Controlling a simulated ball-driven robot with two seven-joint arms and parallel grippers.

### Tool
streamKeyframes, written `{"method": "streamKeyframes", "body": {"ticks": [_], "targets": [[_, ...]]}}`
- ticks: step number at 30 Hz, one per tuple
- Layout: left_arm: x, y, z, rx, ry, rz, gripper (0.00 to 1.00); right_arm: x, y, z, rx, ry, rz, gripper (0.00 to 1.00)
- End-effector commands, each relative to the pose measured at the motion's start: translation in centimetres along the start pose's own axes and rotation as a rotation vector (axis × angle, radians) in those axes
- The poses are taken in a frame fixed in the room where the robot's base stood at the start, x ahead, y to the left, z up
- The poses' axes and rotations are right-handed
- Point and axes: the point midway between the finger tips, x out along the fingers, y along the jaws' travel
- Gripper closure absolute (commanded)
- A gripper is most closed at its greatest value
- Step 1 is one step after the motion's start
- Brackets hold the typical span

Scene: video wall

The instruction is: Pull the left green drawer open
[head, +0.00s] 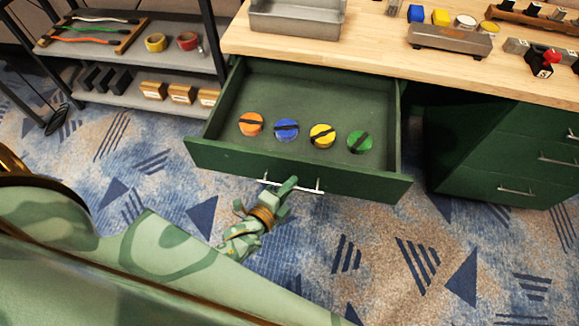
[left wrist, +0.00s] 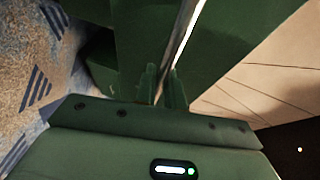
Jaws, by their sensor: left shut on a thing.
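The left green drawer (head: 230,154) stands well out from under the wooden desk top in the head view. Its silver bar handle (head: 312,188) is on the front panel. My left gripper (head: 284,184) is at the handle, shut on it near the middle. In the left wrist view, the two green fingers (left wrist: 163,88) close around the bright bar of the handle (left wrist: 183,38). Inside the drawer lie an orange round piece (head: 251,124), a blue one (head: 286,130), a yellow one (head: 322,135) and a green one (head: 360,142), each with a dark band. My right gripper is not in view.
The wooden desk top (head: 380,50) holds a grey tray (head: 297,20) and small boxes. A closed green drawer unit (head: 500,165) stands at the right. A grey shelf (head: 130,60) with tapes and blocks stands at the left. The patterned carpet (head: 400,260) before the drawer is clear at the right.

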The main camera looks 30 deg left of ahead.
Motion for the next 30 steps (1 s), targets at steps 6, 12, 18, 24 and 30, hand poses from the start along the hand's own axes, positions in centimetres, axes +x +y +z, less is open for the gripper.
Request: {"method": "streamKeyframes", "body": {"ticks": [6, 12, 18, 24, 30], "targets": [[0.0, 0.1, 0.0, 0.000, -0.001, 0.002, 0.68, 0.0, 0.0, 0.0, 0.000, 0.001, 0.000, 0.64], [0.0, 0.0, 0.0, 0.000, 0.000, 0.001, 0.68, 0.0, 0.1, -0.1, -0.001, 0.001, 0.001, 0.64], [-0.3, 0.0, 0.0, 0.000, 0.000, 0.001, 0.68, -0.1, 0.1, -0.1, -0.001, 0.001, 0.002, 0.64], [-3.5, -0.1, 0.0, 0.001, 0.000, 0.003, 0.68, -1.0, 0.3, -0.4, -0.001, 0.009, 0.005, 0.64], [-9.1, -0.1, 0.0, -0.001, -0.001, 0.004, 0.68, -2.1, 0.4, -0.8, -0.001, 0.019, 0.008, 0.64]]}}
